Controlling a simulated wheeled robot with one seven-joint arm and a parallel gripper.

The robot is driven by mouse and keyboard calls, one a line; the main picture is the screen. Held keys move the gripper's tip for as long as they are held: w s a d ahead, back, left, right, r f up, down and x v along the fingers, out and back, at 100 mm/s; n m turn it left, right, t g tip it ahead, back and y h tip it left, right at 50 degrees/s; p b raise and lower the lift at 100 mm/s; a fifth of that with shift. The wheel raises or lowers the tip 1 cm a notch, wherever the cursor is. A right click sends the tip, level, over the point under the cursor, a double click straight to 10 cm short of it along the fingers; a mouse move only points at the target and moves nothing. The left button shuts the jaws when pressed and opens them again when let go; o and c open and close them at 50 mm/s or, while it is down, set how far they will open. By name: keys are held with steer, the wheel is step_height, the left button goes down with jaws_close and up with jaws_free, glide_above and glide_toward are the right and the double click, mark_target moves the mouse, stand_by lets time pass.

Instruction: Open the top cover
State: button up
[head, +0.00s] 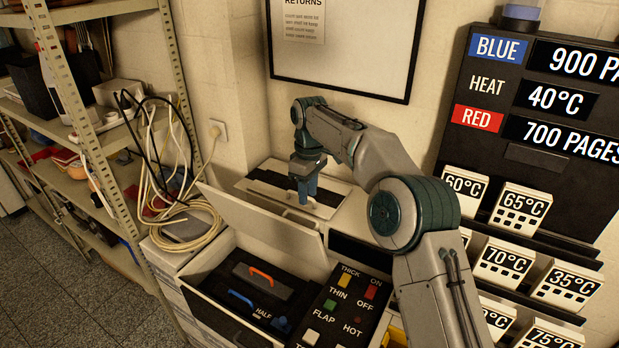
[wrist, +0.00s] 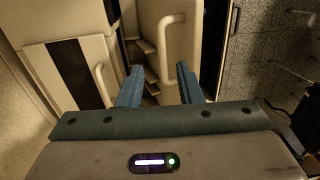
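The machine's flat top, a pale panel with black strips (head: 330,197), lies under my gripper (head: 306,190) in the head view. A plain pale cover panel (head: 262,222) stands tilted up in front of it, above an open bay. In the wrist view my gripper (wrist: 157,75) is open, its two blue fingers apart with nothing between them. A pale panel with a bar handle (wrist: 172,50) is just beyond the fingertips, apart from them as far as I can tell. A second handled panel with a dark strip (wrist: 70,75) is at the left.
The open bay holds a dark unit with an orange handle (head: 262,274) and a blue handle (head: 241,298). A button panel (head: 340,310) is right of it. Shelving (head: 80,110) with looped cables (head: 170,190) stands left. A sign board (head: 545,100) and labelled blocks (head: 505,262) stand right.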

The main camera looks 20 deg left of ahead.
steer(key=r, duration=0.5)
steer(key=shift+w+d+r, duration=0.1)
steer(key=shift+w+r, duration=0.1)
steer(key=shift+r, duration=0.1)
steer(key=s+d+r+m+t+b, duration=0.1)
steer(key=s+d+r+m, duration=0.15)
steer(key=d, duration=0.55)
steer(key=s+d+r+m+t+b, duration=0.1)
steer(key=s+d+r+m, duration=0.15)
steer(key=d, duration=0.55)
steer(key=s+d+r+m+t, duration=0.1)
steer(key=s+d+r+m, duration=0.15)
steer(key=d, duration=0.65)
steer(key=s+d+f+m+b, duration=0.1)
steer(key=s+d+f+m, duration=0.3)
steer(key=s+d, duration=0.4)
steer(key=s+d+f+m+t+b, duration=0.1)
steer(key=s+d+f+m, duration=0.4)
steer(key=s, duration=0.7)
steer(key=d+f, duration=0.2)
steer(key=d, duration=0.2)
steer(key=shift+s+f, duration=0.25)
steer(key=shift+f, duration=0.05)
